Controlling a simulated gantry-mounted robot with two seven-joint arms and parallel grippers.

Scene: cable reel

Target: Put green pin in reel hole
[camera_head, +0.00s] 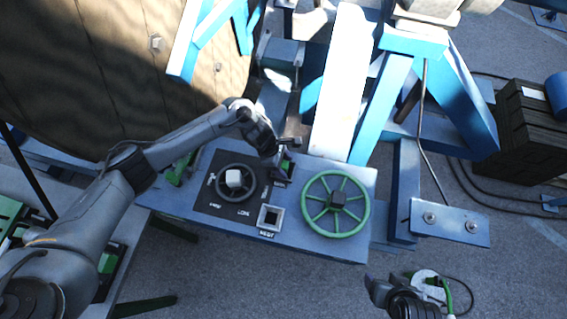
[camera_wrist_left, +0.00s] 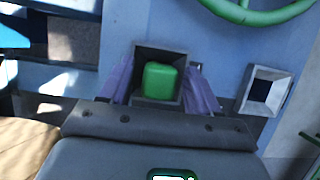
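The green pin (camera_wrist_left: 160,80) shows as a block with a square end in a dark square holder (camera_wrist_left: 144,56) in the left wrist view. My left gripper (camera_wrist_left: 160,86) is open, with one purple finger on each side of the pin and a small gap visible to each. In the head view this gripper (camera_head: 282,168) is over the blue bench, and the pin (camera_head: 288,165) is mostly hidden by it. The large wooden reel (camera_head: 110,70) stands at the upper left; I cannot make out its hole. My right gripper (camera_head: 385,290) is at the lower right, away from the bench; its opening is unclear.
Blue frame posts (camera_head: 372,105) rise behind. A dark crate (camera_head: 520,135) stands at right.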

